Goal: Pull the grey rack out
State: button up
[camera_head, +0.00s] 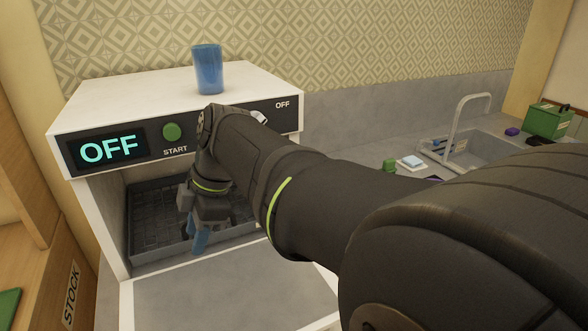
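The grey rack (150,204) is a dark grey tray with a grid floor. It sits inside the white machine (178,95), behind the open door (235,293). My gripper (200,240) points down at the rack's front edge, inside the machine's opening. A blue piece shows at the fingertips; I cannot tell whether it is part of the fingers or something held. My wrist and arm hide the right part of the rack. Whether the fingers touch the rack's front wall is unclear.
A blue cup (207,69) stands on top of the machine. Its panel reads OFF beside a green START button (172,132). The lowered door lies in front. At right are a sink (480,150) and a green box (547,121).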

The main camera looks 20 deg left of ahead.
jog(key=w+d+r+t+y, duration=0.2)
jog(key=w+t+y, duration=0.15)
jog(key=w, duration=1.05)
jog(key=a+x, duration=0.1)
jog(key=x, duration=1.6)
jog(key=shift+s+r+n+y, duration=0.15)
jog(key=shift+s+n+y, duration=0.1)
jog(key=shift+n+y, duration=0.2)
grip_shut()
